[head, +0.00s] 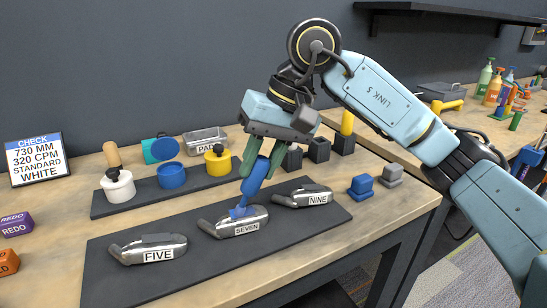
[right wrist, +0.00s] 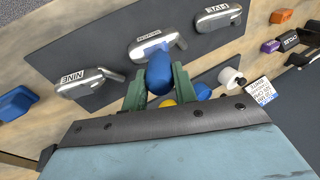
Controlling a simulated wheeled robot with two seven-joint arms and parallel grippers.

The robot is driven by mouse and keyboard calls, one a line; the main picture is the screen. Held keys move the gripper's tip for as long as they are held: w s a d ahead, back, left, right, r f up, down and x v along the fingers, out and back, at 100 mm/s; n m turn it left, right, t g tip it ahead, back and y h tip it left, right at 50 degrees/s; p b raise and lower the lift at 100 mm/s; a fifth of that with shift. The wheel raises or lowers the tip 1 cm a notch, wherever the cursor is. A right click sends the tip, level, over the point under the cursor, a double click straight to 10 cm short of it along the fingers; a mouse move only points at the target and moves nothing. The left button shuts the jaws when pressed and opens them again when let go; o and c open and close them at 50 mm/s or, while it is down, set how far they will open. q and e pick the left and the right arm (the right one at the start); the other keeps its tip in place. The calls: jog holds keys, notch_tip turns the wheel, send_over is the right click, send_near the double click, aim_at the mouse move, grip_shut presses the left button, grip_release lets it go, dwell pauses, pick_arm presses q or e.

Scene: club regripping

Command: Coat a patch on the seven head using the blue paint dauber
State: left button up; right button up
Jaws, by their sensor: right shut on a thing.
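The seven head (head: 225,227) is a silver club head lying on the dark mat (head: 110,286), between the five head (head: 140,254) and the nine head (head: 295,200). My right gripper (head: 256,178) is shut on the blue paint dauber (head: 250,188), which points down and leans. The dauber's blue lower end is at the top of the seven head; I cannot tell if it presses on it. In the right wrist view the dauber (right wrist: 159,74) sits between the green fingers, in front of the seven head (right wrist: 163,43). My left gripper is not in view.
Behind stand a white pot (head: 118,190), an open blue pot (head: 172,176) and a yellow pot (head: 217,163) on a dark strip. Dark blocks (head: 319,149) stand behind the nine head. A blue block (head: 361,188) lies to the right. A check sign (head: 40,158) stands left.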

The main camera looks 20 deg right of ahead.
dwell(0.3)
notch_tip(320, 180, up, 6)
jog(key=s+p, duration=0.2)
jog(key=p, duration=0.1)
jog(key=shift+d+f, duration=0.15)
jog(key=r+p, duration=0.1)
jog(key=s+r+p, duration=0.1)
jog(key=r, duration=0.1)
jog(key=shift+d, duration=0.1)
dwell(0.5)
jog(key=shift+w+f, duration=0.1)
jog(key=shift+f, duration=0.15)
dwell(0.8)
jog(key=shift+w+a+f+b, duration=0.1)
jog(key=shift+w+f+b, duration=0.25)
jog(key=shift+f+b, duration=0.55)
jog(key=shift+w+a+f+b, duration=0.1)
jog(key=shift+w+f+b, duration=0.2)
jog(key=shift+f+b, duration=0.6)
jog(key=shift+w+a+f+b, duration=0.1)
jog(key=shift+w+f+b, duration=0.4)
jog(key=shift+f, duration=0.7)
jog(key=shift+s+d+f+b, duration=0.1)
jog(key=shift+d+f+b, duration=0.1)
jog(key=shift+f+b, duration=0.45)
